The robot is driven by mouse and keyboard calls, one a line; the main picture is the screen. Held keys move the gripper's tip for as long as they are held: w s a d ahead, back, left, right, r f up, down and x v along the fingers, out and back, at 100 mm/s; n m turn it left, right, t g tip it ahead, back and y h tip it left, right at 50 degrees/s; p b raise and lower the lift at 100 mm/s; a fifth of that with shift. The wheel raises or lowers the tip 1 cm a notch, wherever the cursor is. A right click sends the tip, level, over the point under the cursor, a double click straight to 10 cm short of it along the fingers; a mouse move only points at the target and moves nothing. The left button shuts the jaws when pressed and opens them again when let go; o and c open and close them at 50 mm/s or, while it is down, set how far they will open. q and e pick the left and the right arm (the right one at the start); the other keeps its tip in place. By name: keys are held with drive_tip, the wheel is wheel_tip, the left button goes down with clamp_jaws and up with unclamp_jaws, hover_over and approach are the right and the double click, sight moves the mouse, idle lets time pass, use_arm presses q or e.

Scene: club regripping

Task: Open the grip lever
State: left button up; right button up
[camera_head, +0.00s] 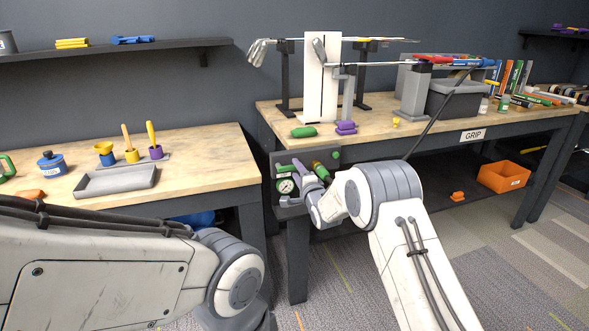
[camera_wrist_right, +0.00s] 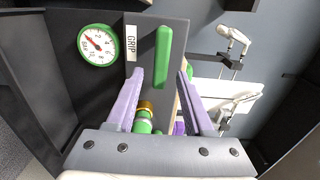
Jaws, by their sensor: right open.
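The grip lever is a green bar (camera_head: 284,171) on the front of a dark panel (camera_head: 325,153) under the bench's left end, and it lies roughly sideways in the head view. In the right wrist view the lever (camera_wrist_right: 163,48) stands upright, just beyond the fingertips and in line with the gap between them. My right gripper (camera_head: 303,169) is at the panel; its pale purple fingers (camera_wrist_right: 160,73) are open, one either side of the lever's line. Contact with the lever cannot be told. My left arm crosses the lower left, and its gripper is out of view.
A green-rimmed gauge (camera_wrist_right: 97,45) sits beside the lever. A green fitting with a brass ring (camera_wrist_right: 145,107) shows between the fingers. The workbench (camera_head: 400,145) above carries club stands, a green object (camera_head: 304,132) and purple blocks (camera_head: 346,128). An orange bin (camera_head: 503,176) is on the lower shelf.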

drive_tip(key=shift+x, duration=1.4)
clamp_jaws()
